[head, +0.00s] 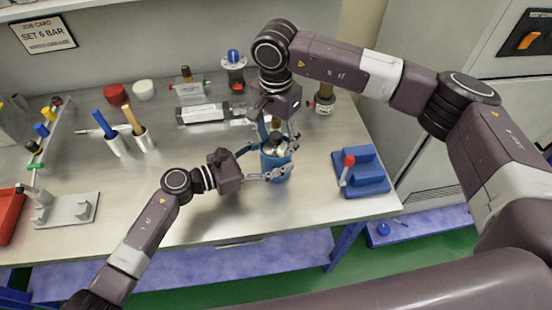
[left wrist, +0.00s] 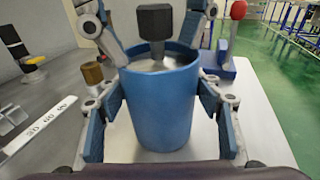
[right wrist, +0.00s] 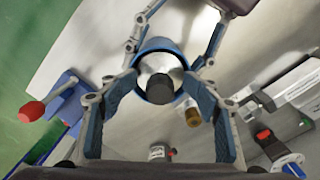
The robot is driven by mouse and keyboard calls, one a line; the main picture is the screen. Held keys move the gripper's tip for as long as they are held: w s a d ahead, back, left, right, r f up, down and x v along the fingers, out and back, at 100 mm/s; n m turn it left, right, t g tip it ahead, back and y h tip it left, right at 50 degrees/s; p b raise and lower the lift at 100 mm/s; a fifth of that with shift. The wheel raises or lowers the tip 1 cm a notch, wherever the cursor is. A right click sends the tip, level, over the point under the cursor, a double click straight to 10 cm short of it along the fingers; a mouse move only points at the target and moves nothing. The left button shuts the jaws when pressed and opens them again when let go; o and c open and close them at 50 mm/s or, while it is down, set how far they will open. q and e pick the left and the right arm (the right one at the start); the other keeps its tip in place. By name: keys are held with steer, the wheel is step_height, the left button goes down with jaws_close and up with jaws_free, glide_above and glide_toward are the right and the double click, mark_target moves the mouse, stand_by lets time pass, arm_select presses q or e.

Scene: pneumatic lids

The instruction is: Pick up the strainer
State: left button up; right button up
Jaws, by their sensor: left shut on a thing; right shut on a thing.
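The strainer shows as a silver disc (right wrist: 153,66) with a black knob (right wrist: 160,88), set in the mouth of a blue cup (left wrist: 162,110). In the head view the cup (head: 274,174) stands upright near the table's front. My left gripper (head: 266,163) is shut on the cup, a finger on each side of its wall. My right gripper (head: 276,128) comes from above, its fingers either side of the knob and down at the cup's rim. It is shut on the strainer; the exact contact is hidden. The strainer sits low, level with or just inside the rim.
A blue stepped block (head: 362,180) with a red-knobbed lever stands right of the cup. A brown-topped fitting (head: 325,100) is behind it. The front middle is clear.

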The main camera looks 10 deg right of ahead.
steer(key=shift+o, duration=0.9)
steer(key=shift+s+f, duration=0.25)
steer(key=shift+f, duration=0.1)
steer(key=shift+w+d+r, duration=0.15)
steer(key=shift+r, duration=0.15)
steer(key=shift+c, duration=1)
steer(key=w+d+r+m+g+y, duration=0.1)
steer(key=d+r+m+y, duration=0.15)
steer(key=r, duration=0.35)
steer(key=w+d+r+m+y, duration=0.1)
steer(key=d+r+m+y, duration=0.15)
steer(key=r, duration=0.35)
steer(key=shift+m+h, duration=0.3)
steer(key=shift+m, duration=0.1)
steer(key=x, duration=0.6)
steer(key=shift+s+a, duration=0.2)
steer(key=shift+a, duration=0.1)
steer(key=shift+s+a+x, duration=0.15)
steer(key=shift+x, duration=1.2)
steer(key=shift+s+a+x, duration=0.15)
steer(key=shift+x, duration=1.2)
steer(key=shift+d+r, duration=0.1)
steer(key=shift+r, duration=0.05)
steer(key=shift+c, duration=0.3)
jaws_close()
